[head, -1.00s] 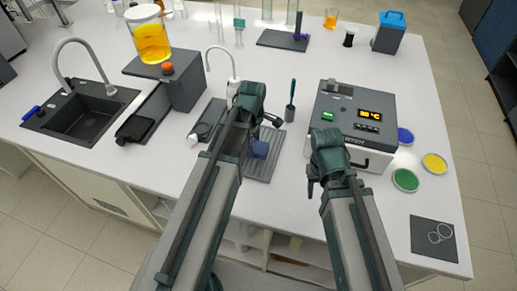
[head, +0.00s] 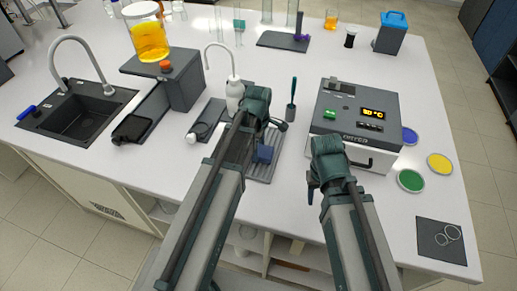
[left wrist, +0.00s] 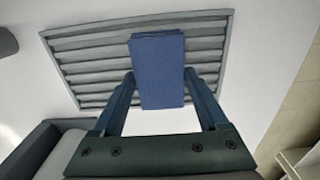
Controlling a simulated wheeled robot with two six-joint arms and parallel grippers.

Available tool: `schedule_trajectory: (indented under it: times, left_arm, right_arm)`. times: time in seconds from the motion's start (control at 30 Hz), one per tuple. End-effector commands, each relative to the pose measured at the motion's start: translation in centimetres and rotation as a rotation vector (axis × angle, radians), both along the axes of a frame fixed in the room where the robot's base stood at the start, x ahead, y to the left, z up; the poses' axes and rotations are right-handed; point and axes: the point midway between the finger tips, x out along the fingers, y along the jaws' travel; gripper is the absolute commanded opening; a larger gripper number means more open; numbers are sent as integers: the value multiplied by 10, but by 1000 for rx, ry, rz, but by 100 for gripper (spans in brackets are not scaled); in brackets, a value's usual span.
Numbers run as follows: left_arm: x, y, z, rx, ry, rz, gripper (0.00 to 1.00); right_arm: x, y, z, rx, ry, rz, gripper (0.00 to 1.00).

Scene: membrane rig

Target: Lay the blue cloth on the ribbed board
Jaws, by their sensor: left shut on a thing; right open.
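The blue cloth (left wrist: 158,70) is a small folded rectangle between the fingers of my left gripper (left wrist: 160,85), which is shut on it. The ribbed board (left wrist: 85,65) is grey with slats and lies beyond the cloth in the left wrist view. In the head view the cloth (head: 263,154) shows over the ribbed board (head: 263,172), partly hidden by my left arm. I cannot tell whether the cloth touches the board. My right gripper (head: 312,187) is in front of the grey heater box, open and empty, its fingers only partly visible.
The heater box (head: 345,115) with a lit display stands right of the board. A dark holder with a green-handled tool (head: 291,112) stands behind the board. A white wash bottle (head: 235,95) and a dark device (head: 207,120) are at its left. Coloured dishes (head: 411,180) lie at the right.

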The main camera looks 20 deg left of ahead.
Motion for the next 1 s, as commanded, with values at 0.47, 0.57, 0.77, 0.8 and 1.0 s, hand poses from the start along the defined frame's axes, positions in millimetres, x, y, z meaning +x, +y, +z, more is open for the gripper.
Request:
schedule_trajectory:
  times: [0.47,0.57,0.77,0.8,1.0]
  left_arm:
    - [0,0,-3,0,0,0,100]
    - [0,0,-2,0,0,0,100]
    - [0,0,9,0,0,0,100]
    - [0,0,13,0,0,0,100]
    - [0,0,38,0,0,0,100]
  right_arm:
    - [0,0,-3,0,0,0,50]
    - [0,0,-2,0,0,0,50]
    - [0,0,9,0,0,0,50]
    - [0,0,13,0,0,0,50]
    - [0,0,38,0,0,1,50]
